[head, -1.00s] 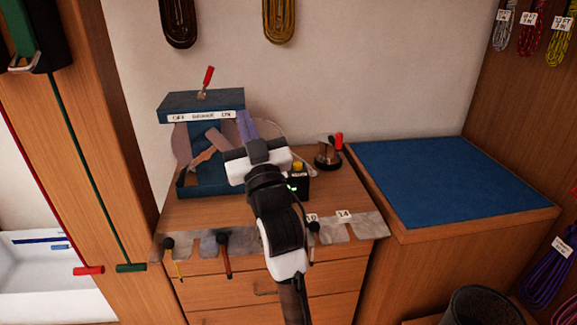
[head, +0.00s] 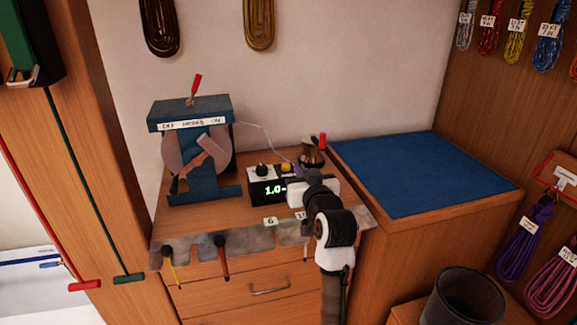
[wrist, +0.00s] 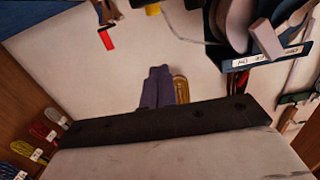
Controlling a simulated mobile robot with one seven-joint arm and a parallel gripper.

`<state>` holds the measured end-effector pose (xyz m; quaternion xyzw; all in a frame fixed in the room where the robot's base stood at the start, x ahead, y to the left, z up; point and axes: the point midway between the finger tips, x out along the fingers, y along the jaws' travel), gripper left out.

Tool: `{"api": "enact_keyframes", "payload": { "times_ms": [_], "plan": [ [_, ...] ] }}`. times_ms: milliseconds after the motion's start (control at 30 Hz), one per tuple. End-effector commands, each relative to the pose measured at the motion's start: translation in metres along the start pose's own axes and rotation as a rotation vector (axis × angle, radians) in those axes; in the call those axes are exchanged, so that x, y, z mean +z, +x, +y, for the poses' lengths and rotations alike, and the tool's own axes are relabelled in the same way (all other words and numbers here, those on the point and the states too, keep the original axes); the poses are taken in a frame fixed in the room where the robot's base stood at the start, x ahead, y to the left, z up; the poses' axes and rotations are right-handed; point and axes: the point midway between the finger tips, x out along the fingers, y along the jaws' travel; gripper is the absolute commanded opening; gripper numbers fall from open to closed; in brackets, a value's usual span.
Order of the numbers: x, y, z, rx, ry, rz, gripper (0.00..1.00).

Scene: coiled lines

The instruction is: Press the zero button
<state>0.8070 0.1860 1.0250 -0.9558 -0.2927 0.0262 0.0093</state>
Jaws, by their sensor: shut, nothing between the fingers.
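A small black box (head: 268,190) on the wooden counter has a lit display that seems to read "1.0-". On its top are a black knob (head: 262,169) on a white plate and a yellow button (head: 286,167). No zero label is readable. My gripper (head: 297,170) is shut and empty, just right of the yellow button in the head view. I cannot tell if it touches the box, whose right part my arm hides. In the wrist view the purple-grey fingers (wrist: 156,86) are together, and a yellow piece (wrist: 153,9), probably the button, shows at the top edge.
A blue winder machine (head: 190,150) with a red-handled lever stands left of the box. A metal pot-like item (head: 312,152) with a red handle stands just behind my gripper. A blue mat (head: 420,170) lies clear on the right. A notched metal strip (head: 200,252) edges the counter.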

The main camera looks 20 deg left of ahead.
Motion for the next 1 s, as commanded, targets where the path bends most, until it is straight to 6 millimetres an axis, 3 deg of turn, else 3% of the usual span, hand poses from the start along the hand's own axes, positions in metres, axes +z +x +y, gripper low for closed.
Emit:
{"api": "enact_keyframes", "payload": {
  "times_ms": [167, 600, 800, 1000],
  "plan": [
    [-0.002, 0.016, -0.001, -0.002, 0.000, -0.001, 0.00],
    [-0.004, 0.101, -0.001, -0.001, -0.001, -0.001, 0.00],
    [0.027, 0.107, -0.001, -0.001, 0.000, -0.002, 0.00],
    [0.038, 0.109, -0.001, 0.000, 0.000, 0.001, 0.00]
  ]
}}
